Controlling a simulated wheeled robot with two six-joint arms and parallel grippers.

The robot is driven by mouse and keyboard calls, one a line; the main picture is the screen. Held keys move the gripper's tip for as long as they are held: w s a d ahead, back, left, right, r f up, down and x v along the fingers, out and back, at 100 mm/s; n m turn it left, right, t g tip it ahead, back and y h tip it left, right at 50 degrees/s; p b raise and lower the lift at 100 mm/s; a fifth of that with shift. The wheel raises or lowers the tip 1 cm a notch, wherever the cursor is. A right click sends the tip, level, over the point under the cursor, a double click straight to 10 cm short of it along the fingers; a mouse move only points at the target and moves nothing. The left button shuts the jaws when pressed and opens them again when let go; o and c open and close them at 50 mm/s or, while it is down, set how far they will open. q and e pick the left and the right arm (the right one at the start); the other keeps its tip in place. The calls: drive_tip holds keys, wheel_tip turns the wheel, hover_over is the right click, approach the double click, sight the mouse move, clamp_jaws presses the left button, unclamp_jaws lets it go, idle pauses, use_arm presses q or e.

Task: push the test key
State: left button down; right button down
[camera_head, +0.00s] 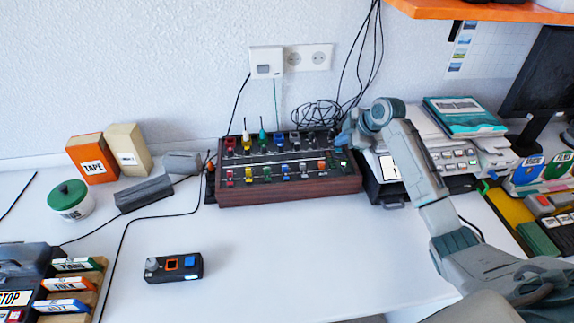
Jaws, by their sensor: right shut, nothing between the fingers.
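A wood-sided control panel (290,191) with several coloured knobs and switches stands at the back middle of the table. I cannot read its small labels, so I cannot tell which control is the test key. A small black box (172,277) with a grey knob, an orange-framed square and a blue button lies nearer the front. My left gripper is not in view.
An orange tape box (92,157), a green-lidded pot (69,202) and cables are at the left. A dark rack (30,262) fills the front left corner. A printer-like machine (461,154) stands right, behind my arm. The front middle is clear.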

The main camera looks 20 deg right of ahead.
sight(341, 149)
drive_tip(key=shift+s+a+f, duration=0.2)
drive_tip(key=shift+f, duration=0.3)
drive_tip(key=shift+s+a+f, duration=0.15)
drive_tip(key=shift+s+f, duration=0.05)
drive_tip(key=shift+f, duration=0.25)
idle(0.8)
drive_tip(key=shift+w+d+r, duration=0.1)
drive_tip(key=shift+r, duration=0.3)
drive_tip(key=shift+d, duration=0.1)
drive_tip(key=shift+w+d+r+p, duration=0.15)
drive_tip(key=shift+r+p, duration=0.3)
drive_tip(key=shift+p, duration=0.35)
drive_tip(key=r+p, duration=0.4)
drive_tip(key=r, duration=0.1)
drive_tip(key=shift+w+d+r+p, duration=0.15)
drive_tip(key=shift+w+p, duration=0.05)
drive_tip(key=shift+p, duration=0.2)
drive_tip(key=shift+d, duration=0.1)
